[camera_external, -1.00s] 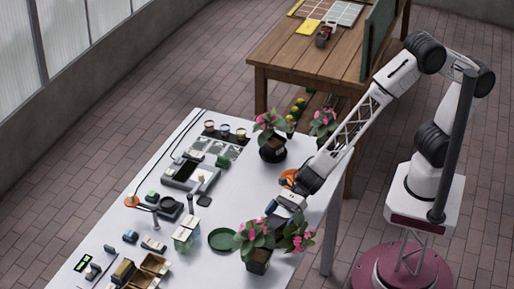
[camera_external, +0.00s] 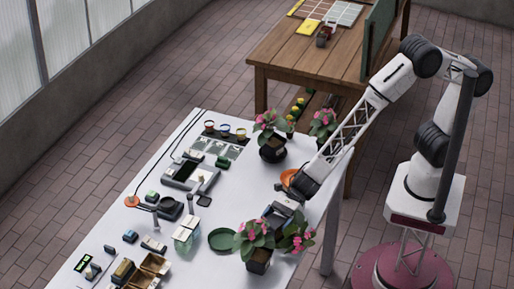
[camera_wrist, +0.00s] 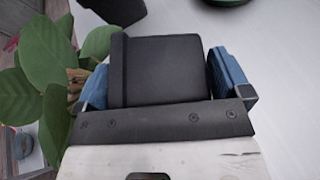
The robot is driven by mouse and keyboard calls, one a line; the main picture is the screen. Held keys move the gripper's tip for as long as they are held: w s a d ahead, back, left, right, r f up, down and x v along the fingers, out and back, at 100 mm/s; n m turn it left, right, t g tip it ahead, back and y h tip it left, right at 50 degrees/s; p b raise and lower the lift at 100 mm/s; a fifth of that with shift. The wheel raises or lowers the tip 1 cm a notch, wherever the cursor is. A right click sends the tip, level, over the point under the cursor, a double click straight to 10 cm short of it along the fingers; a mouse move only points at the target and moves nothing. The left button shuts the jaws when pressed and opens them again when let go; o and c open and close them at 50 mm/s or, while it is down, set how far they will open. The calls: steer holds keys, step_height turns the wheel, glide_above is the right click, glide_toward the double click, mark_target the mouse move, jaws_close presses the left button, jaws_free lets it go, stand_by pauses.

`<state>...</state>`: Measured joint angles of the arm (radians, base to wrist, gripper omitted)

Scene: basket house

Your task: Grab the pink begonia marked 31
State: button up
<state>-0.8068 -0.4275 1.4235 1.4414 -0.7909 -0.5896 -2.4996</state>
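Begonias with pink flowers stand in dark pots. In the external view, one front plant (camera_external: 252,236) has a dark pot (camera_external: 258,262), and another leafy plant (camera_external: 301,238) is just right of it. No number 31 is readable. My gripper (camera_external: 273,214) is low over the table, just behind these front plants. In the wrist view my gripper (camera_wrist: 162,82) has its blue fingertips wide apart. A dark, pot-like block (camera_wrist: 160,72) lies between them, with narrow gaps at both sides; contact is unclear. Green leaves (camera_wrist: 42,75) are close to the left finger.
Two more begonias (camera_external: 270,120) (camera_external: 323,120) stand at the back. Small boxes and devices fill the left of the white table (camera_external: 232,190). A wooden table (camera_external: 300,62) is behind.

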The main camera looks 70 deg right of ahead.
mark_target(276, 219)
steer(key=c, duration=0.7)
steer(key=shift+r, duration=0.1)
steer(key=shift+r, duration=4.9)
